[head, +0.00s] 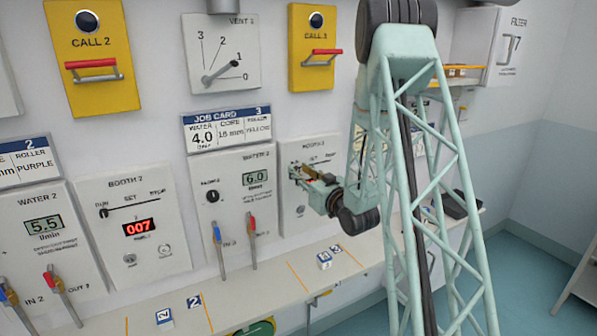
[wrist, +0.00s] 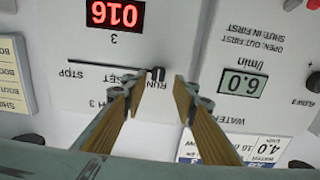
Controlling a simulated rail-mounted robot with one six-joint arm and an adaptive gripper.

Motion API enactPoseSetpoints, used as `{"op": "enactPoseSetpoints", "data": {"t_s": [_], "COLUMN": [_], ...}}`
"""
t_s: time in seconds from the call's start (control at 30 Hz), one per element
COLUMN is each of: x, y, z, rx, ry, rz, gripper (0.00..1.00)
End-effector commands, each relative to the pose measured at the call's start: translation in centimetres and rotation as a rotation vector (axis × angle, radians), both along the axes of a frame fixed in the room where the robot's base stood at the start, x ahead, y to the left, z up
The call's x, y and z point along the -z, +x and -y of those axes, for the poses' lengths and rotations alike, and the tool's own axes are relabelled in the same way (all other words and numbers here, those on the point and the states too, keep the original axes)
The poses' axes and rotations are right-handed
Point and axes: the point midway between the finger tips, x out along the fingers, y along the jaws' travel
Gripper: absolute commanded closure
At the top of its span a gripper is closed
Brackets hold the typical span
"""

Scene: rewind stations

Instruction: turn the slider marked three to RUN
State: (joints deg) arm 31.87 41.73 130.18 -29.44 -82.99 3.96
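The booth 3 panel (wrist: 70,20) appears upside down in the wrist view, with a slot running from STOP at the left to RUN at the right. Its dark slider knob (wrist: 158,74) sits at the slot's right end, by the RUN mark. My gripper (wrist: 157,84) is open, with one yellowish finger on each side of the knob and visible gaps between. In the head view my gripper (head: 310,172) is in front of the booth 3 panel (head: 300,225) and hides part of its slider. I cannot tell whether the fingers touch the panel.
The water 3 panel (head: 235,165) with a 6.0 display is beside booth 3, with levers (head: 217,240) below it. The booth 2 panel (head: 150,255) is further left. A shelf (head: 270,300) with small numbered blocks (head: 324,260) runs below. A red call handle (head: 322,52) is above.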

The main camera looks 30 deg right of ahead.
Motion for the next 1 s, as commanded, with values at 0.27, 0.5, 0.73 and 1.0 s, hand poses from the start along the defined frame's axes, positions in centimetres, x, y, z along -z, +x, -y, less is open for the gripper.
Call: {"op": "enactPoseSetpoints", "data": {"t_s": [0.27, 0.5, 0.73, 1.0], "x": [0.1, 0.0, 0.0, 0.0], "y": [-3.2, -6.8, -9.6, -11.0], "z": [-0.1, -0.3, -0.5, -0.6], "rx": [0.001, 0.000, -0.001, -0.001], "ry": [0.000, 0.000, 0.001, 0.001], "rz": [-0.002, -0.002, -0.002, -0.002], "gripper": [0.74, 0.74, 0.74, 0.74]}}
